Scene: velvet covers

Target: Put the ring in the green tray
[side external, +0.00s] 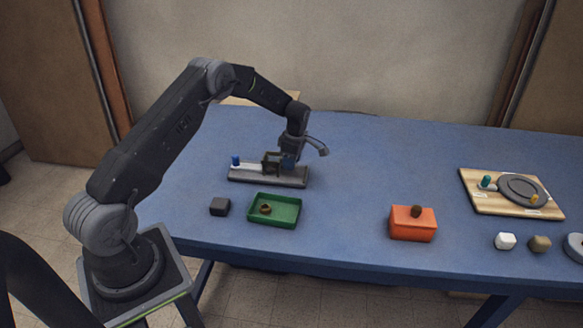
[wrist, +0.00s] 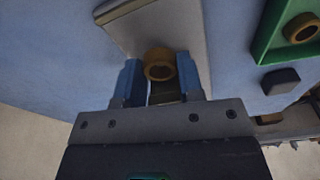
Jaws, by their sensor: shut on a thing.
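My gripper (wrist: 159,80) is shut on a brown ring (wrist: 160,52), which sits between its blue fingers. In the side view my gripper (side external: 287,162) is low over the grey board (side external: 270,180); the held ring cannot be made out there. The green tray (side external: 286,221) lies in front of the board, and its corner shows at upper right in the wrist view (wrist: 262,45). Another brown ring (side external: 266,212) lies inside the tray, and it also shows in the wrist view (wrist: 288,31).
A dark block (side external: 220,207) lies left of the tray. A blue knob (side external: 236,160) stands at the board's left end. To the right are an orange box (side external: 412,230) with a brown piece on top, a wooden board (side external: 475,200) and small blocks. The middle table is clear.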

